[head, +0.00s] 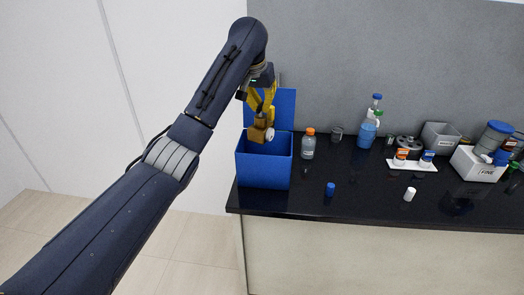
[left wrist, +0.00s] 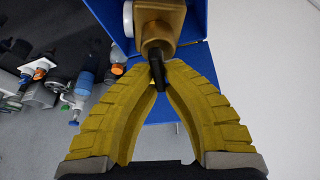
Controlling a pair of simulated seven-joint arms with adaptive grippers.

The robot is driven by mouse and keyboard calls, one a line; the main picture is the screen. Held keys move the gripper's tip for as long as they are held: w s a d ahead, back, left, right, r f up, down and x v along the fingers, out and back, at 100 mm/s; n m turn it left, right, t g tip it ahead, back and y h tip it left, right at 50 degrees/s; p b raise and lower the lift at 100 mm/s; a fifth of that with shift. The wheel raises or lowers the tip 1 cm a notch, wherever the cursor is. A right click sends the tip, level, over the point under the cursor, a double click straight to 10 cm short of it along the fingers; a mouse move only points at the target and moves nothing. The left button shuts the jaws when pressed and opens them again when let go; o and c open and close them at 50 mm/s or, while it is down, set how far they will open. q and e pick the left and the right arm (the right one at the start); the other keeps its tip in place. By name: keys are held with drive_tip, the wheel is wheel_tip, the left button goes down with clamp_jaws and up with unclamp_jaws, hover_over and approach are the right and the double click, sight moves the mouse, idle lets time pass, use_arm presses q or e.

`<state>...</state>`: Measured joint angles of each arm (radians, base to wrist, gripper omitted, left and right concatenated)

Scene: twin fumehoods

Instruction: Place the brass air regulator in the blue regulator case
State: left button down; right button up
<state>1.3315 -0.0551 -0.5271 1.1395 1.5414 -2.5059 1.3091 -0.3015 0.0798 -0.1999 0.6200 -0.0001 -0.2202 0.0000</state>
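The blue regulator case (head: 264,170) stands at the left end of the black counter with its lid (head: 286,105) raised at the back. My left gripper (head: 261,112) points down over the case's opening. Its yellow fingers are shut on the brass air regulator (head: 258,133), which hangs at the level of the case's rim. In the left wrist view, the fingertips (left wrist: 160,70) pinch a dark stem of the regulator (left wrist: 160,25), and its white gauge shows beside the body. The regulator's lower end is hidden in the head view. My right gripper is not in view.
An orange-capped bottle (head: 308,145) stands just right of the case. A blue cap (head: 330,189) and a white cap (head: 410,194) lie near the counter's front. Bottles, a white tray (head: 412,165) and bins (head: 440,137) fill the right side.

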sight(258, 129)
use_arm(q)
wheel_tip(258, 129, down, 15)
drive_tip(key=shift+f, duration=0.2)
idle(0.6)
drive_tip(key=c, duration=2)
unclamp_jaws()
drive_tip(key=shift+f, duration=0.2)
drive_tip(key=o, duration=0.4)
drive_tip(key=v, duration=1.2)
drive_tip(key=shift+r, duration=0.2)
